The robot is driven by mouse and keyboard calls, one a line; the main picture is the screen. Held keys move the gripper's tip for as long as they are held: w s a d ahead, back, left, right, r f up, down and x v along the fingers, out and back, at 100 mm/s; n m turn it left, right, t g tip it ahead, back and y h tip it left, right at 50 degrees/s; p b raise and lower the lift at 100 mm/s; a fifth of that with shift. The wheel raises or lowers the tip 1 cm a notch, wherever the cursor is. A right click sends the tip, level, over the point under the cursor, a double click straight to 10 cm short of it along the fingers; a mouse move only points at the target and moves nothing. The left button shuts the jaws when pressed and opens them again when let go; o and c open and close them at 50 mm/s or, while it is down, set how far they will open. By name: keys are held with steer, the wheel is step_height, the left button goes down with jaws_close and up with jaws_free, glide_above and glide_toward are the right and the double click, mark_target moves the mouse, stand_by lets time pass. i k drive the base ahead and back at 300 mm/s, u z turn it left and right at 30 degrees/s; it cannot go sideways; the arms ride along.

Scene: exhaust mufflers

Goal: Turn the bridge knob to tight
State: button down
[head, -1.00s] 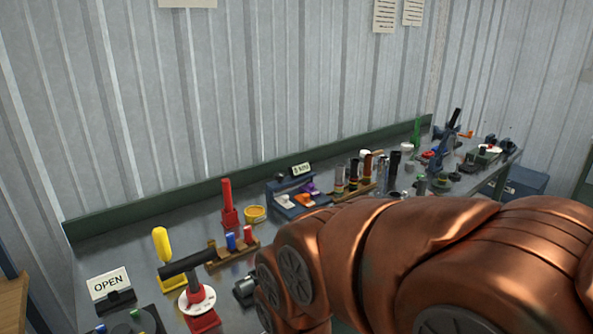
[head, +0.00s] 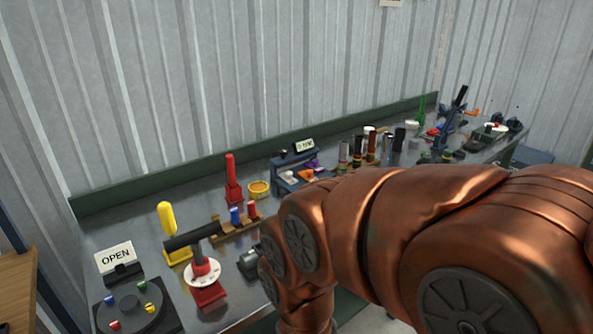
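No part in the head view is readably marked as the bridge knob. A red-based stand carries a white dial (head: 203,272) with small marks too small to read. A second small white dial (head: 495,128) shows at the far right end of the bench, also unreadable. My copper arm covers the lower right and bends down past the bottom edge. My gripper is not in view, so its hold is hidden.
The grey bench (head: 140,235) runs along the corrugated wall. An OPEN sign (head: 115,257) and a dark round plate with coloured pegs (head: 134,306) stand at left.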

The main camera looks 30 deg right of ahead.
mark_target(283, 152)
steer(key=k, duration=1)
steer(key=z, duration=1)
steer(key=i, duration=0.9)
steer(key=u, duration=0.5)
steer(key=i, duration=0.95)
steer(key=u, duration=0.8)
